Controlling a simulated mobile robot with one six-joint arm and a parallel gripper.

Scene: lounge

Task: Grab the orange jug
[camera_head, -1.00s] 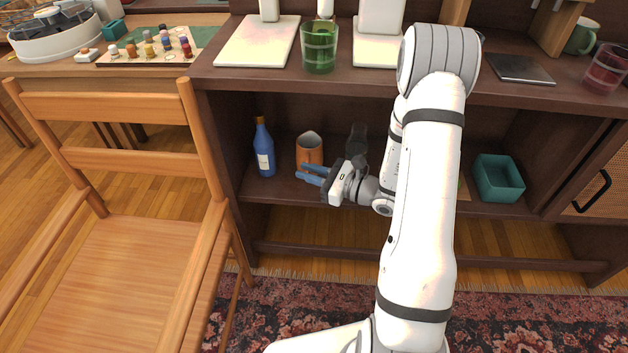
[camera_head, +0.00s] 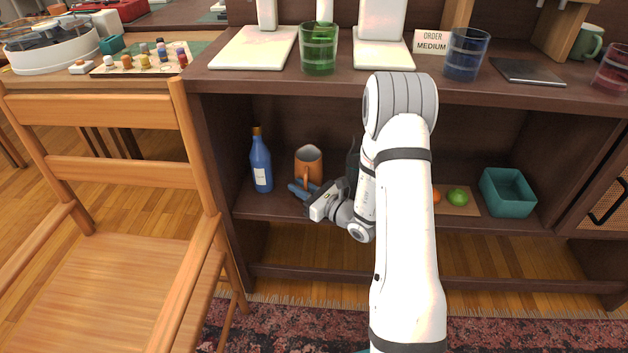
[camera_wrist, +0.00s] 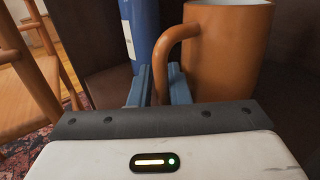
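The orange jug (camera_head: 309,162) stands upright on the lower shelf of the dark wooden cabinet. Its handle faces toward me. In the wrist view the jug (camera_wrist: 230,50) is at upper right, with its handle curving down to the left. My gripper (camera_head: 298,190) is low at the front of the jug. In the wrist view, the blue fingers of my gripper (camera_wrist: 159,85) are close together on either side of the lower handle and look shut on it. The jug's base is hidden behind the fingers and gripper body.
A blue bottle (camera_head: 261,162) stands just left of the jug. A dark object (camera_head: 352,160) is close to its right, partly behind my arm. A teal bin (camera_head: 508,192) and a green fruit (camera_head: 458,196) are farther right. A wooden chair (camera_head: 120,270) stands at left.

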